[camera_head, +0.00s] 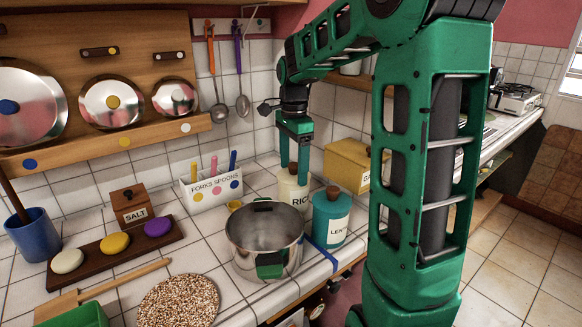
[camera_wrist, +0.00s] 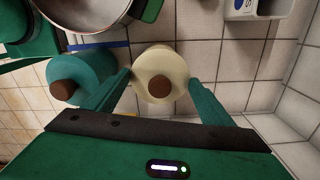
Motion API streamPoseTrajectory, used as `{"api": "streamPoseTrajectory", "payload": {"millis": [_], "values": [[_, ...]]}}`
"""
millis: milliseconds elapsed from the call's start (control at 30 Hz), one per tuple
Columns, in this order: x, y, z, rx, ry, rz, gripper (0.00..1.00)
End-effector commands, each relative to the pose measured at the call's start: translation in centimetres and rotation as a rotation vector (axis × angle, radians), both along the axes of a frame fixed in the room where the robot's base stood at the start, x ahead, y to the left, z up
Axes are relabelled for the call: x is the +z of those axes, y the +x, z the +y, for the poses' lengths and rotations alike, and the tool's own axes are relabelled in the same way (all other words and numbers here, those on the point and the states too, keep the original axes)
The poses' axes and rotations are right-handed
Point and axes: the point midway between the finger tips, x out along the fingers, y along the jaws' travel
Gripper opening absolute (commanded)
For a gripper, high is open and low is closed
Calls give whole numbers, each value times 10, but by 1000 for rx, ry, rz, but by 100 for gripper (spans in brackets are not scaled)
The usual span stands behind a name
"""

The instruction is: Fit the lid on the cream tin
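The cream tin (camera_head: 292,194), lettered "RIC" as far as shows, stands upright at the back of the counter beside the teal tin. From above, in the wrist view, a cream lid (camera_wrist: 147,67) with a brown knob (camera_wrist: 159,86) covers its top. I cannot tell whether the lid is fully seated. My gripper (camera_head: 294,176) points down over the tin. In the wrist view its two green fingers (camera_wrist: 161,77) stand apart, one on each side of the lid and knob, with nothing clearly pinched. The fingers partly hide the tin's top in the head view.
The teal tin (camera_head: 330,222) with a brown knob and a steel pot (camera_head: 262,262) stand close in front. A yellow box (camera_head: 347,165) is right, a forks-and-spoons holder (camera_head: 212,190) left. A salt box (camera_head: 130,204) and coloured-disc board (camera_head: 115,258) are further left.

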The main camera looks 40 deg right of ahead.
Motion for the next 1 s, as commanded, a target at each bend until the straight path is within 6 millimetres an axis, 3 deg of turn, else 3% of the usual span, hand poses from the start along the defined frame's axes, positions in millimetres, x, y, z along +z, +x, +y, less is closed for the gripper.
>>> {"api": "streamPoseTrajectory", "payload": {"millis": [33, 100, 467, 1000], "values": [[-2, -1, 0, 0, 2, 5, 87], [-2, -1, 0, 0, 2, 4, 97], [4, 0, 0, 0, 0, 2, 97], [91, 2, 0, 0, -1, 2, 97]]}}
